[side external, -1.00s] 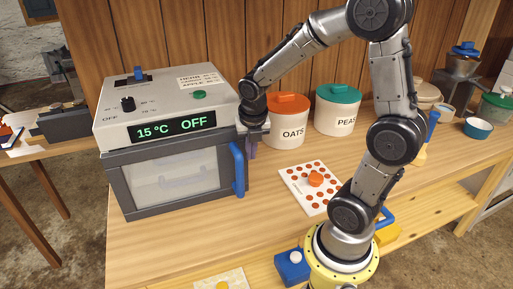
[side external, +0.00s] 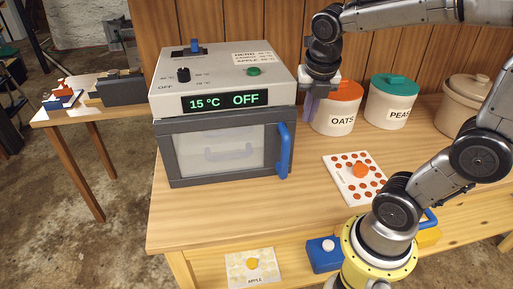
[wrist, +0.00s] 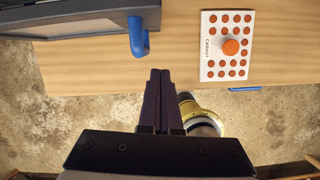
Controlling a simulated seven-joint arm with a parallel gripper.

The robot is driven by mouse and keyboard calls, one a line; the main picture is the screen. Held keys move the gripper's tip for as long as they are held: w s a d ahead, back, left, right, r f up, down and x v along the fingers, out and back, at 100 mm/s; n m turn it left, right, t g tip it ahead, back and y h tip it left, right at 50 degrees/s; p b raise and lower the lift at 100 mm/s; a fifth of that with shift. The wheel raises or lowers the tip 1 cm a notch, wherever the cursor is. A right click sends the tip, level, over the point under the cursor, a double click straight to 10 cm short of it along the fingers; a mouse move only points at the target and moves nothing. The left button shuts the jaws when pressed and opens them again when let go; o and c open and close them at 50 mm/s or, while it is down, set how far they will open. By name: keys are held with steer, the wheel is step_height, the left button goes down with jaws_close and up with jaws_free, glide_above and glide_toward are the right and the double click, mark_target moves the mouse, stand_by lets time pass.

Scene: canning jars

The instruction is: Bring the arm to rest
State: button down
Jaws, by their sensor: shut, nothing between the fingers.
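My gripper (side external: 311,108) hangs fingers-down beside the right side of the drying oven, in front of the OATS jar. In the wrist view its two dark fingers (wrist: 159,75) are together with nothing between them. The fingers are clear of the blue door handle (side external: 284,150), which also shows in the wrist view (wrist: 138,38). The oven (side external: 222,75) has its door shut, and its display (side external: 225,101) reads 15 °C OFF.
The OATS jar (side external: 335,118) with an orange lid and the PEAS jar (side external: 390,108) with a teal lid stand behind. A white CARROT card with orange dots (side external: 346,178) lies on the bench. The bench front (side external: 225,215) is bare. An APPLE card (side external: 250,268) lies lower down.

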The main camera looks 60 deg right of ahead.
steer(key=s+a+m+t+y, duration=0.1)
steer(key=s+a+m, duration=0.3)
steer(key=m, duration=0.8)
steer(key=s+a+m+t+y, duration=0.1)
steer(key=s+a+m, duration=0.3)
steer(key=m, duration=0.9)
steer(key=shift+s+t, duration=0.25)
steer(key=shift+t, duration=0.55)
steer(key=shift+a, duration=0.1)
